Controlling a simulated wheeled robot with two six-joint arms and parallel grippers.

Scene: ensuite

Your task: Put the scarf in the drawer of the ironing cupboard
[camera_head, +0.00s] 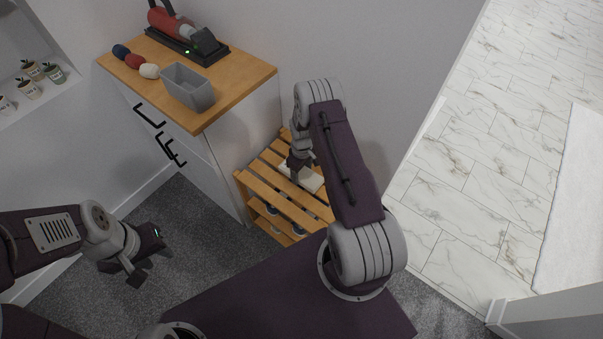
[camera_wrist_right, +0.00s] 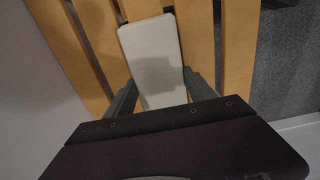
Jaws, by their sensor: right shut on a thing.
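The scarf (camera_head: 311,181) looks like a pale, flat, folded block on top of a slatted wooden rack (camera_head: 262,190). In the right wrist view the scarf (camera_wrist_right: 152,50) lies lengthwise between the fingers of my right gripper (camera_wrist_right: 160,92). My right gripper (camera_head: 297,168) is shut on it from above, at rack height. The ironing cupboard (camera_head: 215,150) is white with a wooden top. Its drawer (camera_head: 137,107) has a black bar handle and looks shut. My left gripper (camera_head: 138,262) is empty, its fingers apart, above the carpet left of the cupboard front.
More black handles (camera_head: 170,150) sit below the drawer. A wall stands behind the rack. Carpet (camera_head: 190,220) before the cupboard is clear.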

